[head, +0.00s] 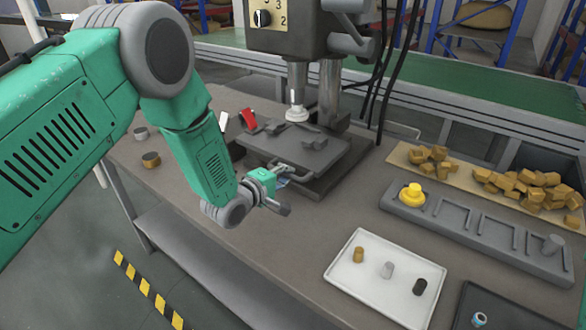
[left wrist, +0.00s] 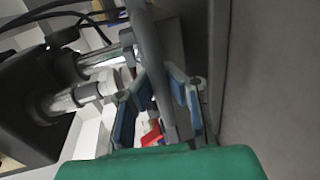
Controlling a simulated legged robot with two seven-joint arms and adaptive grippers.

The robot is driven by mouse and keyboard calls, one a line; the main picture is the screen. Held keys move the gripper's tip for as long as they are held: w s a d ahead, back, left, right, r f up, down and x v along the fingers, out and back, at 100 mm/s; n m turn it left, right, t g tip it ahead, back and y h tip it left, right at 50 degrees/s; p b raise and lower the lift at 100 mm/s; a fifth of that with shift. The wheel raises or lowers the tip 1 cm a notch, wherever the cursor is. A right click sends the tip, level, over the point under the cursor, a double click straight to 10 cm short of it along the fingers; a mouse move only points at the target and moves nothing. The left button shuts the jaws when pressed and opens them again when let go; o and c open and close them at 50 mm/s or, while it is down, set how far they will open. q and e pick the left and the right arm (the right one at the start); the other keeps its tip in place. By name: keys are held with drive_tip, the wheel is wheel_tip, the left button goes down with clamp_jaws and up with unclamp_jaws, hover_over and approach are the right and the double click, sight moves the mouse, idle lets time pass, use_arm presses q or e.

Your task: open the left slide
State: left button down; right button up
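A machine stands on the brown table, with a dark slide plate (head: 295,155) low in front of its column. A grey bar handle (head: 305,177) sticks out at the plate's front edge. My left gripper (head: 284,181) is at this handle, its fingers partly hidden by the wrist. In the left wrist view, a grey bar (left wrist: 158,75) runs between the blue-padded fingers of my left gripper (left wrist: 158,105). The fingers are apart, with a gap visible around the bar. My right gripper is not in view.
The machine head (head: 290,25) hangs above the plate. A red part (head: 248,119) lies at the plate's back left. A white tray (head: 386,280) with small cylinders, a grey fixture (head: 480,230) with a yellow button, and brown blocks (head: 510,185) fill the right side.

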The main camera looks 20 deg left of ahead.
use_arm(q)
drive_tip(key=f+p+v, duration=0.3)
drive_tip(key=v, duration=1.4)
drive_tip(key=shift+s+a+f, duration=0.25)
drive_tip(key=shift+s+f, duration=0.05)
drive_tip(key=shift+s, duration=0.05)
drive_tip(key=c, duration=1.6)
unclamp_jaws()
drive_tip(key=shift+o, duration=0.2)
drive_tip(key=shift+a, duration=0.1)
drive_tip(key=v, duration=1.2)
drive_tip(key=shift+f, duration=0.15)
